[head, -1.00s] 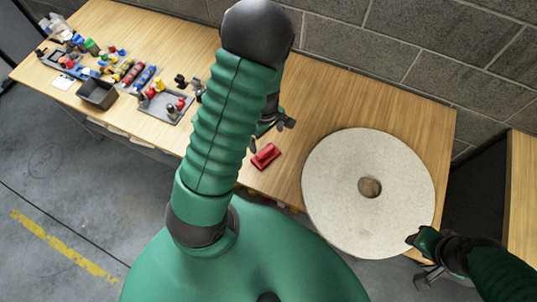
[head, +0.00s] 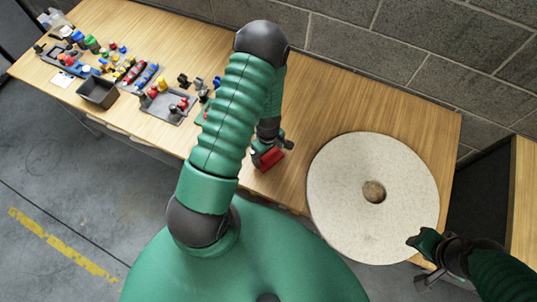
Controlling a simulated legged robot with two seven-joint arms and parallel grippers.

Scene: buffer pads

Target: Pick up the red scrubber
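The red scrubber (head: 267,159) lies on the wooden table near its front edge, left of a large round pad. My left gripper (head: 272,149) is right over the scrubber. Its dark fingers look spread, one showing to the right of the scrubber. The gripper and wrist cover part of the scrubber, and contact cannot be made out. My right gripper (head: 418,262) is at the lower right by the table's front edge, with its fingers apart and nothing seen between them.
The large pale round pad (head: 335,205) with a central hole fills the table's right part. A grey tray (head: 168,110) with small parts, a dark bin (head: 97,92) and several coloured items stand at the left. A block wall (head: 430,60) runs behind the table. Bare table lies behind the scrubber.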

